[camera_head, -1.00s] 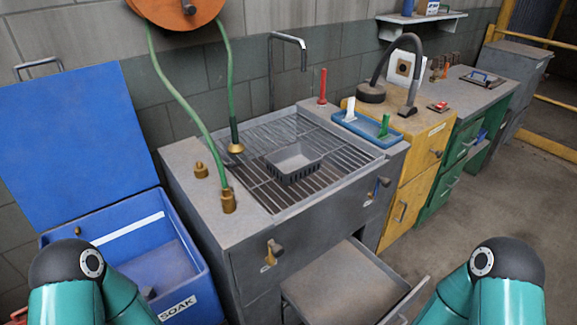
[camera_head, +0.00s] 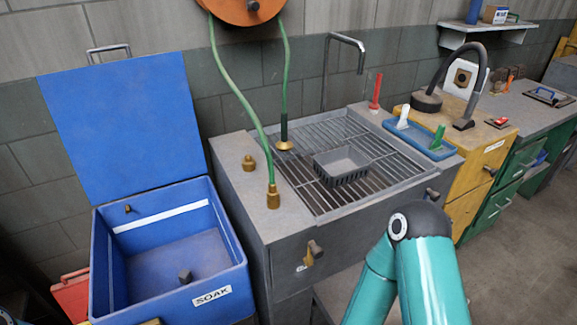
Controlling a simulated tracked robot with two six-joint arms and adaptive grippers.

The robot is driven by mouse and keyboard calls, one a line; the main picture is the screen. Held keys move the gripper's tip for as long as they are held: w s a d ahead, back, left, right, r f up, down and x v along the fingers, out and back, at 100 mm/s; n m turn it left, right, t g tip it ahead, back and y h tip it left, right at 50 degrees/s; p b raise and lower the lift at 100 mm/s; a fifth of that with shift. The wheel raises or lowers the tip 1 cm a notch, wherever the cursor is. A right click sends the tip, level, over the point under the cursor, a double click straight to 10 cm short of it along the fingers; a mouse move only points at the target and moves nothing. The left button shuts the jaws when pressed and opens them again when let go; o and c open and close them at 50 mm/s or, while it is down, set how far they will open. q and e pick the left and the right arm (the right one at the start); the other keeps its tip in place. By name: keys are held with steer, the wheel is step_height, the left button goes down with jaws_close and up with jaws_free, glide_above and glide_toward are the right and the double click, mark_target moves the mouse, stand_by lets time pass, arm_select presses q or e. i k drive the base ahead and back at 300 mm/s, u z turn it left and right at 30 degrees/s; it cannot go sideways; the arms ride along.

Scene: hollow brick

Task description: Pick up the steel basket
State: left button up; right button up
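The steel basket (camera_head: 343,166) is a small dark grey open-topped bin with slotted sides. It sits upright on the slatted grate (camera_head: 387,161) of the grey sink unit and looks empty. My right arm shows at the lower right, in front of the sink unit and well short of the basket. Its gripper is out of the picture. My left gripper is also out of the picture. Nothing touches the basket except the grate under it.
A green hose (camera_head: 242,98) hangs from an orange reel (camera_head: 246,8) left of the basket. A tall metal spout (camera_head: 325,75) stands behind it. A blue tray (camera_head: 418,139) lies to the right. An open blue SOAK bin (camera_head: 235,262) stands at left.

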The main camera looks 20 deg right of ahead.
mark_target(338, 167)
steer(key=z, duration=0.8)
steer(key=i, duration=0.15)
steer(key=u, duration=2.1)
steer(key=k, duration=1.65)
steer(key=z, duration=0.8)
steer(key=i, duration=1.35)
